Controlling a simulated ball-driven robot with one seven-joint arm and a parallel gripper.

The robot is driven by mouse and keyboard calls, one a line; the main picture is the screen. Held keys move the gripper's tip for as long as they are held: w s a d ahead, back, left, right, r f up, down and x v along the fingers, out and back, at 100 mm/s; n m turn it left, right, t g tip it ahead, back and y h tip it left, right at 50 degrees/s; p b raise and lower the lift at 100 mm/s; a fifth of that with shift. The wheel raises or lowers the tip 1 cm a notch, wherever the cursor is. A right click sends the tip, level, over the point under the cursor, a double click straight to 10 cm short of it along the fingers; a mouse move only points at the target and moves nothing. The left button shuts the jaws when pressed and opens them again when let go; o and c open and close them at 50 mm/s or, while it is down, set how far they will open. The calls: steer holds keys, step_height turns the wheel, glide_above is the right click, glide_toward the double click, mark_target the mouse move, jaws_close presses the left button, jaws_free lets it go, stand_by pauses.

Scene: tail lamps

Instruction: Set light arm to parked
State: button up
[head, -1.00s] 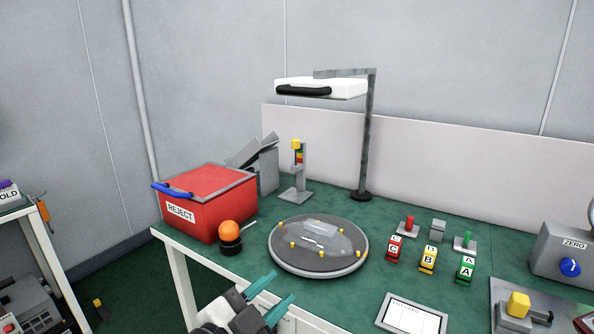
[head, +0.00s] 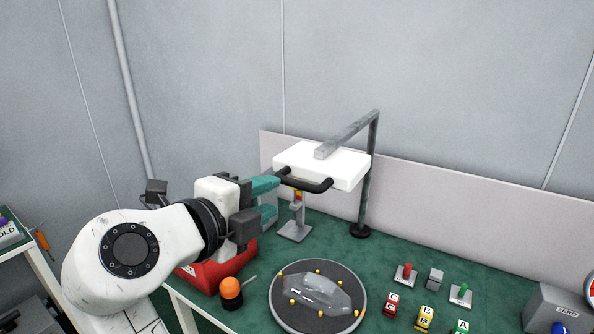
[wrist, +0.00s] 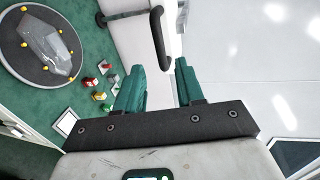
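The light arm (head: 350,133) is a grey bar on a post (head: 368,185). It reaches toward me and carries a white lamp head (head: 335,165), with a black handle (head: 312,186) on its near side. My gripper (head: 272,200), with teal fingers, is left of the handle. In the wrist view the handle (wrist: 158,38) stands beyond the fingertips, in line with the gap between them. The fingers are apart and empty. A silver car-shaped lamp part (head: 318,292) lies on the round turntable (head: 280,318).
The red reject bin (head: 225,268) is partly hidden behind my arm. An orange-topped button (head: 231,288) stands in front of it. A small stand (head: 294,230) is below the lamp head. Coloured blocks (head: 425,317) and pegs (head: 404,272) stand at the right.

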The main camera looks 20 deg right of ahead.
mark_target(295, 186)
steer(key=p+x, duration=0.2)
steer(key=x, duration=0.6)
steer(key=shift+w+d+p, duration=0.15)
steer(key=shift+d+p, duration=0.1)
steer(key=shift+p, duration=0.05)
steer(key=shift+w+d+f, duration=0.25)
steer(key=shift+w+d, duration=0.15)
steer(key=shift+d, duration=0.15)
jaws_close()
